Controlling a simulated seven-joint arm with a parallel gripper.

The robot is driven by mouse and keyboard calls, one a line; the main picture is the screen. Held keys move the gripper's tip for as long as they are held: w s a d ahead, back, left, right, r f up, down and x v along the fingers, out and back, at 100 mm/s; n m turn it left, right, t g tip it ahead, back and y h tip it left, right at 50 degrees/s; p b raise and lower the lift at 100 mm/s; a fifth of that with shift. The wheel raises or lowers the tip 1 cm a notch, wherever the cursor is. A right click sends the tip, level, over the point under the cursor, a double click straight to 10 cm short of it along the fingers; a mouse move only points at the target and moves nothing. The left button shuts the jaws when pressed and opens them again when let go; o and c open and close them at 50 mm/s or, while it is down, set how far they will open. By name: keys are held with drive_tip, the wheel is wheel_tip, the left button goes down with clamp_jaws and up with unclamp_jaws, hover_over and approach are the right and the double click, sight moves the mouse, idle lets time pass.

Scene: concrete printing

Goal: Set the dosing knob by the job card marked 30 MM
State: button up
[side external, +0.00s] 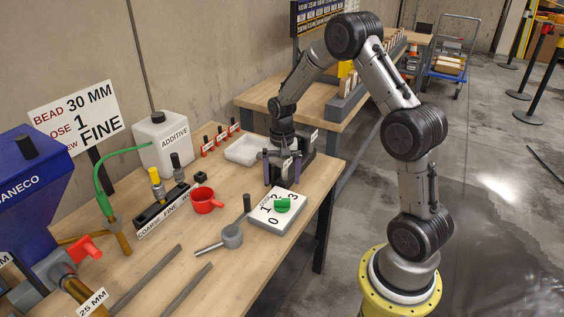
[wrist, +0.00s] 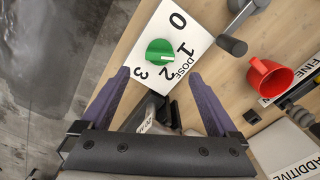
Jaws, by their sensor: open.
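The green dosing knob (side external: 282,205) sits on a white plate (side external: 272,222) marked DOSE with 0, 1, 2 and 3. In the wrist view the knob (wrist: 160,52) carries a pale mark on its lower side; I cannot tell exactly which number it faces. The job card (side external: 77,115) reads BEAD 30 MM, DOSE 1 and FINE, its left edge partly hidden by the blue hopper. My gripper (side external: 282,165) is open and empty, pointing down behind the plate. In the wrist view its purple fingers (wrist: 160,100) stand apart, with the knob beyond their tips, untouched.
A grey crank handle (side external: 232,235) lies left of the plate. A red cup (side external: 206,200), a COARSE/FINE rack (side external: 163,210) and a white ADDITIVE tank (side external: 163,142) stand farther left. A white tray (side external: 242,150) lies behind. The blue hopper (side external: 35,185) fills the left edge.

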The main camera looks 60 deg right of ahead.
wheel_tip(320, 180, up, 6)
drive_tip(key=shift+f, duration=0.1)
idle(0.4)
drive_tip(key=s+a+r+n+t, duration=0.25)
drive_tip(key=a+r, duration=0.35)
drive_tip(key=r, duration=0.3)
drive_tip(key=s+a+r+n+t, duration=0.2)
drive_tip(key=s+a+r, duration=0.1)
drive_tip(key=a+r, duration=0.4)
drive_tip(key=s+a+n, duration=0.2)
drive_tip(key=s+n, duration=0.1)
drive_tip(key=s, duration=0.5)
drive_tip(key=s+a+n+t, duration=0.1)
drive_tip(key=s+n, duration=0.3)
drive_tip(key=s, duration=0.4)
drive_tip(key=shift+a+f, duration=0.25)
drive_tip(key=shift+a, duration=0.25)
